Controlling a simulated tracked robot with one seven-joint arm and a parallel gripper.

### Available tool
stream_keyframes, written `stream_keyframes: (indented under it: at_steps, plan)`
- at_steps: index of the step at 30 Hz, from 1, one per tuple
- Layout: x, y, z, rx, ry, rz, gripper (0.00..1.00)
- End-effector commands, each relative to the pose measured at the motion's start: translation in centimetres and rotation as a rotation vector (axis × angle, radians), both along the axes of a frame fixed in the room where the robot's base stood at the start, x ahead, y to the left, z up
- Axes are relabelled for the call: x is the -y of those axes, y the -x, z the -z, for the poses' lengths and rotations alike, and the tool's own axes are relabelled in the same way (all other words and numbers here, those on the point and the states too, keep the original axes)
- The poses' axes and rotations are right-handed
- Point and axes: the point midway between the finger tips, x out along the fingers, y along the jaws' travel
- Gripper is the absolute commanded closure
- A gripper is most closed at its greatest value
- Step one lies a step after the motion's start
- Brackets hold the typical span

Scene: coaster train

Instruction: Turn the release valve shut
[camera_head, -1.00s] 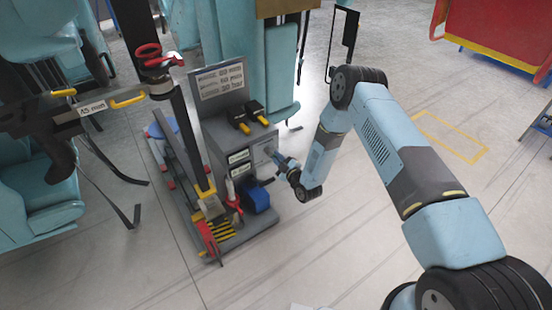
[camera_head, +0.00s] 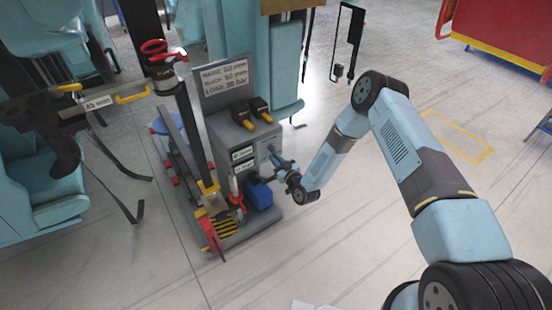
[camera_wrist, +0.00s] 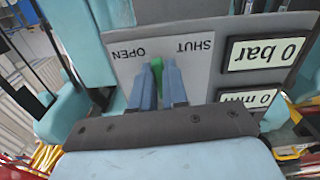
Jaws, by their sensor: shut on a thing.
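The release valve's green handle (camera_wrist: 157,66) shows in the wrist view, between the two blue fingers of my gripper (camera_wrist: 158,78). My gripper is shut on it. The handle is on a grey panel (camera_wrist: 215,83) with the words OPEN and SHUT, upside down here. The handle's visible end lies between the two words, with OPEN to its left and SHUT to its right. The fingers hide much of the handle. In the head view my gripper (camera_head: 275,159) reaches the right side of the grey console (camera_head: 222,135); the handle cannot be made out there.
Two displays, 0 bar (camera_wrist: 265,52) and 0 mm (camera_wrist: 248,99), sit beside the valve. A blue box (camera_head: 259,194) stands below my gripper. Black-and-yellow items (camera_head: 250,114) lie on the console's top. A tall post (camera_head: 196,127) stands left of it.

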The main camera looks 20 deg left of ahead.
Motion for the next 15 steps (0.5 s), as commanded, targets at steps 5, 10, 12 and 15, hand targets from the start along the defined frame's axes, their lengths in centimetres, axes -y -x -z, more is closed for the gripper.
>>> stream_keyframes:
  at_steps: [5, 10, 12, 15]
  plan:
    - [-0.1, 0.6, 0.4, -0.135, -0.105, 0.003, 1.00]
    - [-0.5, 1.1, 0.2, -0.257, -0.210, 0.004, 1.00]
    - [-0.6, 1.3, 0.2, -0.309, -0.253, 0.005, 1.00]
    - [-0.9, 1.5, 0.0, -0.378, -0.312, 0.006, 1.00]
